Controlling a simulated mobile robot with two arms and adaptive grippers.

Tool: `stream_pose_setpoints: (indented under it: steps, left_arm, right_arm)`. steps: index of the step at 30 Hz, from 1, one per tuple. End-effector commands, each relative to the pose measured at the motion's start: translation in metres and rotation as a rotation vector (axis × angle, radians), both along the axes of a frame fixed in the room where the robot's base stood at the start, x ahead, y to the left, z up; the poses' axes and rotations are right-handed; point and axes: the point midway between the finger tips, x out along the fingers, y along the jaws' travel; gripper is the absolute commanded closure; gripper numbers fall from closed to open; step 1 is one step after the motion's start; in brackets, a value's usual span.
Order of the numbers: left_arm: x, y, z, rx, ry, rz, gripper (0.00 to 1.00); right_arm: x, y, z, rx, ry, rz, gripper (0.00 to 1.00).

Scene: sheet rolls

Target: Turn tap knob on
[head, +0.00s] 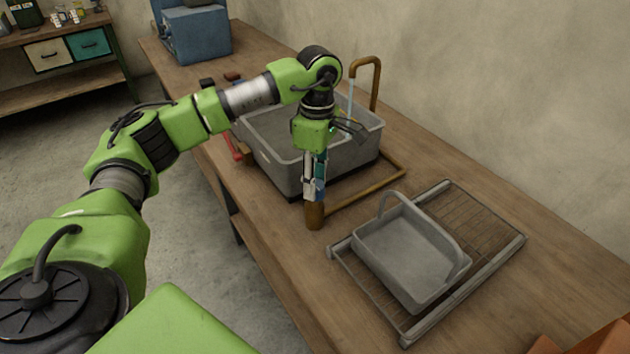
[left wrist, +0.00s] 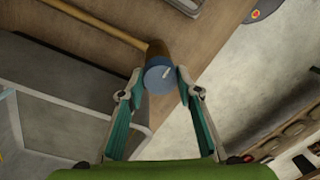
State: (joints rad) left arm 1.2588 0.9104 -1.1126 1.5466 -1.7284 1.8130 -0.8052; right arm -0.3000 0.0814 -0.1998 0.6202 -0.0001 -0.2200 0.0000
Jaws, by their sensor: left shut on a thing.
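The tap knob is a brown upright cylinder (head: 315,217) at the near end of a brown pipe, at the front corner of the grey basin (head: 284,178). In the left wrist view its round blue top (left wrist: 159,75) carries a short white mark. My left gripper (head: 316,194) points down from above, its fingertips closed on both sides of the knob's top. The curved brown tap spout (head: 377,82) rises behind the basin. A thin pale-blue streak below its mouth looks like running water. My right gripper is not in view.
A grey handled basket (head: 404,255) sits on a wire rack (head: 497,228) to the right of the knob. A blue box (head: 197,35) stands at the table's far end. The wooden table (head: 283,262) has bare space in front of the rack.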

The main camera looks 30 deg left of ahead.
Motion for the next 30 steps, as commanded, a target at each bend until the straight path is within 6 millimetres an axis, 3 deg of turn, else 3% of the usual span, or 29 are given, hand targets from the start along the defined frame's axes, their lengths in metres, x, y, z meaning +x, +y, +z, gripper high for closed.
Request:
stream_pose_setpoints:
  steps: [10, 11, 12, 23, 30]
  left_arm:
    - [0.001, 0.000, 0.002, 0.000, -0.005, -0.004, 0.90]
    - [0.001, 0.000, 0.002, 0.000, -0.005, -0.004, 0.61]
    - [0.001, 0.000, 0.002, 0.000, -0.004, -0.004, 0.51]
    - [0.001, 0.000, 0.002, 0.000, -0.002, -0.003, 0.51]
    - [0.003, -0.001, 0.034, -0.001, -0.005, -0.004, 0.51]
  right_arm:
    - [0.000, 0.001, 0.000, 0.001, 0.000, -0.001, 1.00]
    - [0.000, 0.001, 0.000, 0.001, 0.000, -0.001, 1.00]
    - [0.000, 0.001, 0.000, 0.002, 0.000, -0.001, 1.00]
    - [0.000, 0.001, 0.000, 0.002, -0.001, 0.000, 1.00]
    - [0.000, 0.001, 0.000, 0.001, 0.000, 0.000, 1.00]
